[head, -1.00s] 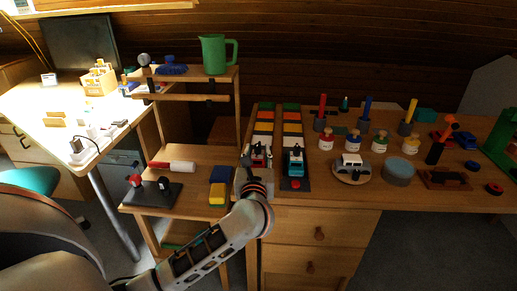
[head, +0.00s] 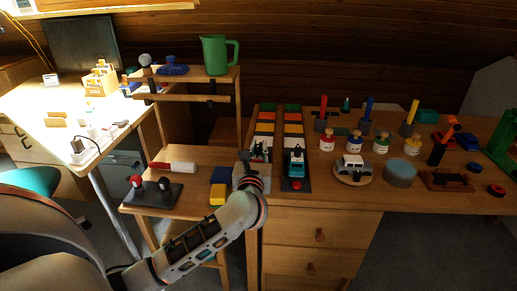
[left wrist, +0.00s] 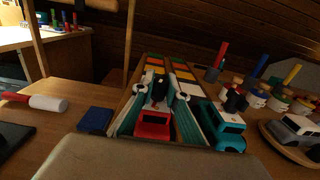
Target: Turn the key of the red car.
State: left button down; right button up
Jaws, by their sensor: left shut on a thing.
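The red car (left wrist: 153,124) sits in the left lane of a striped track, low between the two fingers of my left gripper (left wrist: 158,82) in the left wrist view. A black upright piece that looks like its key (left wrist: 157,89) stands above the car, between the fingertips. The left gripper is shut on this piece, though the exact contact is hard to see. In the head view my left gripper (head: 247,160) is over the near end of the track and hides most of the red car. My right gripper is not in view.
A teal car (head: 295,161) stands in the lane just right, with a similar black piece on top. A white toy car (head: 352,167) and several pegs and bottles are further right. A blue block (left wrist: 95,121) and a red-white cylinder (head: 174,167) lie on the lower left surface.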

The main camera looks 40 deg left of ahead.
pick_arm(q)
jog(key=shift+m+t+h, duration=0.3)
jog(key=shift+m+h, duration=0.1)
jog(key=shift+h, duration=0.1)
jog(key=c, duration=2)
grip_release()
jog(key=shift+s+d, duration=0.1)
jog(key=v, duration=1.1)
jog(key=shift+s+d, duration=0.1)
jog(key=shift+s, duration=0.3)
jog(key=shift+o, duration=0.2)
